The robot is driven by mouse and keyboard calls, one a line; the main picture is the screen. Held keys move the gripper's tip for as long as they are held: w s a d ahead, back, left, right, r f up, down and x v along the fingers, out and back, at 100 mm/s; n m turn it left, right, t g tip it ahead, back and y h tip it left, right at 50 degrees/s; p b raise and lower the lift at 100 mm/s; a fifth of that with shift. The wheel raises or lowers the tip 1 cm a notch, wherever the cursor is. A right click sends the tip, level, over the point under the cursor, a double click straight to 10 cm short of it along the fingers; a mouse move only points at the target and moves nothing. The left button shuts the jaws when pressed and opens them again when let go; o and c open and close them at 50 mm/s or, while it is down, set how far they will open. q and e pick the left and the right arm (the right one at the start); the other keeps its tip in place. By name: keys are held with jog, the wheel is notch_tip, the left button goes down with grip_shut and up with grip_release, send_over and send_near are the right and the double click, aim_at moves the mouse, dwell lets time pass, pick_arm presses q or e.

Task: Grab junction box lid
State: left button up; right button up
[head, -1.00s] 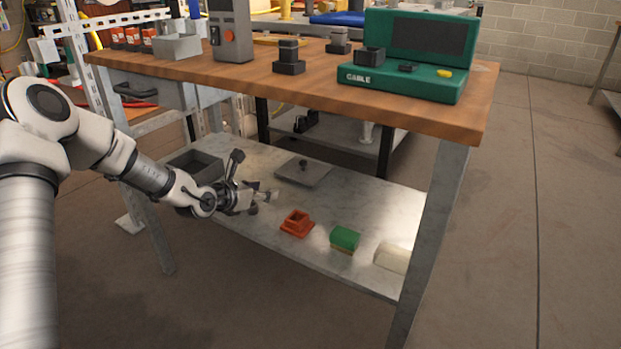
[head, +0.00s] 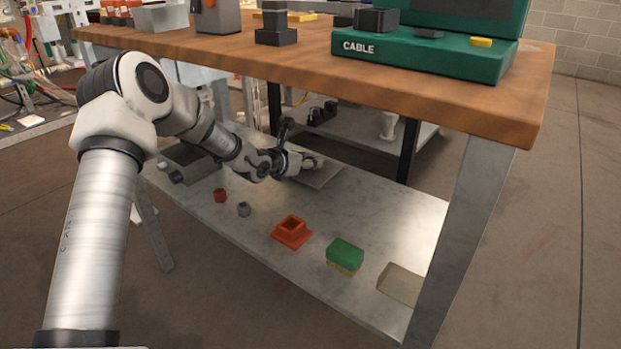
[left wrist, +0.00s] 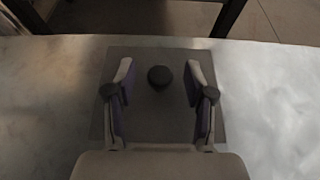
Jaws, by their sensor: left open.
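The junction box lid is a flat grey square plate with a dark round knob. In the head view the lid (head: 322,176) lies on the lower shelf, partly hidden behind my gripper. In the left wrist view the lid (left wrist: 150,85) lies flat below the gripper, its knob (left wrist: 160,78) between the fingers. My left gripper (head: 312,162) is over the lid. In the left wrist view the gripper (left wrist: 160,85) is open, one finger on each side of the knob, with gaps on both sides. Whether the fingertips are at knob height I cannot tell. My right gripper is not in view.
The lower shelf (head: 385,215) also holds an orange square part (head: 292,232), a green and yellow block (head: 345,256), a pale block (head: 401,284), small red (head: 220,195) and grey (head: 244,209) pieces, and a grey bin (head: 187,160). The wooden tabletop (head: 330,60) is above my arm.

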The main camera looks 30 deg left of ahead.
pick_arm(q)
jog(key=shift+r, duration=0.15)
grip_shut()
